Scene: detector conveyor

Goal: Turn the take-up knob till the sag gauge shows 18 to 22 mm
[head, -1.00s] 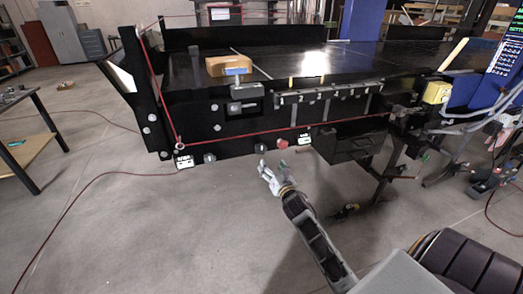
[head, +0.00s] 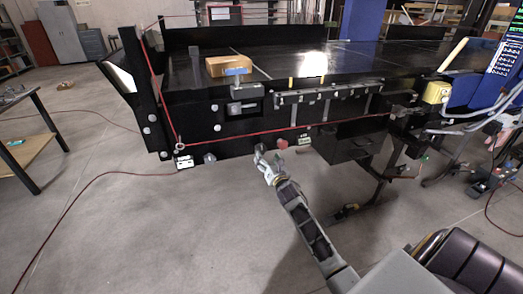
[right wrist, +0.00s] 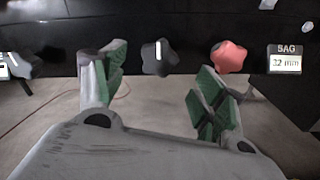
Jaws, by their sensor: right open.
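In the right wrist view a dark lobed knob (right wrist: 160,56) with a white line, the line near upright, sits on the black panel, between and beyond my open fingers. A red star-shaped knob (right wrist: 228,56) is right of it. The sag gauge (right wrist: 285,60), marked SAG, appears to read 32 mm at the far right. No label tells which knob is the take-up. My right gripper (right wrist: 162,88) is open and empty, with green pads, apart from the dark knob. In the head view my right gripper (head: 267,158) covers that knob, left of the red knob (head: 282,143). My left gripper is not seen.
Another dark knob (right wrist: 22,65) is at the left, beside a second display cut by the edge; in the head view that display (head: 184,163) is by a red cord. A cardboard box (head: 229,66) lies on the conveyor (head: 300,62).

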